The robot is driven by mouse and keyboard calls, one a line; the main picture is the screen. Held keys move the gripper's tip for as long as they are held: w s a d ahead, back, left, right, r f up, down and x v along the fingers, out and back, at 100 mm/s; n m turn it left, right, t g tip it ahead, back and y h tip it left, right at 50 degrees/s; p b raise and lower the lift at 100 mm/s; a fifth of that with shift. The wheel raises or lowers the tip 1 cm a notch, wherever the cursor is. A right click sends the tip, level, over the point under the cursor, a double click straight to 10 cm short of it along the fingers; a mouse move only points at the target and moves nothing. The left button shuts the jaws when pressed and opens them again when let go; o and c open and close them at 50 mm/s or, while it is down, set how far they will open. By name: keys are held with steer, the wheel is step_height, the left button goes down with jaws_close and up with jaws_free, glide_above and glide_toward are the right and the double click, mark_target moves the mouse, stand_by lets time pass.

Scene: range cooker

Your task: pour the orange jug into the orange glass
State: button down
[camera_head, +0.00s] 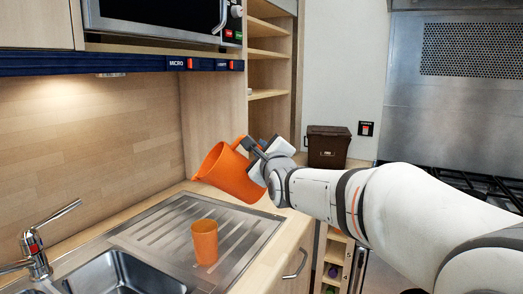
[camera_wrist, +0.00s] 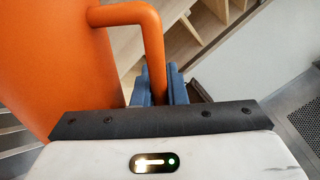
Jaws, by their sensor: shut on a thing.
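In the wrist view, the blue fingers of my gripper (camera_wrist: 162,88) close around the handle's lower part, and the jug (camera_wrist: 55,65) fills the left side. The orange glass (camera_head: 205,243) stands upright on the draining board, below the jug and slightly to its left. The jug and glass are apart. I see no liquid stream, and the insides of both are not clearly visible.
The steel draining board (camera_head: 250,235) is otherwise clear around the glass. A tap (camera_head: 38,250) and sink (camera_head: 120,275) are at the lower left. A dark brown box (camera_head: 328,147) stands behind my arm. Shelves (camera_head: 267,60) and a microwave (camera_head: 165,18) are above.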

steer(key=shift+s+a+r+n+b, duration=0.15)
steer(key=shift+a+r+n+b, duration=0.25)
steer(key=shift+n+b, duration=0.3)
steer(key=shift+s+a+r+n+b, duration=0.25)
steer(key=shift+a+n+b, duration=0.3)
steer(key=shift+n+b, duration=0.4)
stand_by(1.9)
steer(key=shift+s+a+n, duration=0.1)
steer(key=shift+a+n, duration=0.05)
steer(key=shift+n, duration=0.1)
stand_by(0.4)
steer(key=shift+d+f+m+b, duration=0.25)
steer(key=shift+m+b, duration=0.15)
steer(key=shift+b, duration=0.5)
steer(key=shift+w+d+m+b, duration=0.3)
steer(key=shift+m+b, duration=0.3)
steer(key=shift+b, duration=0.3)
steer(key=m+b, duration=0.1)
steer(key=b, duration=0.1)
steer(key=d+f+m+b, duration=0.1)
steer(key=shift+w+d+t+b, duration=0.2)
steer(key=shift+t+b, duration=0.1)
steer(key=shift+b, duration=0.1)
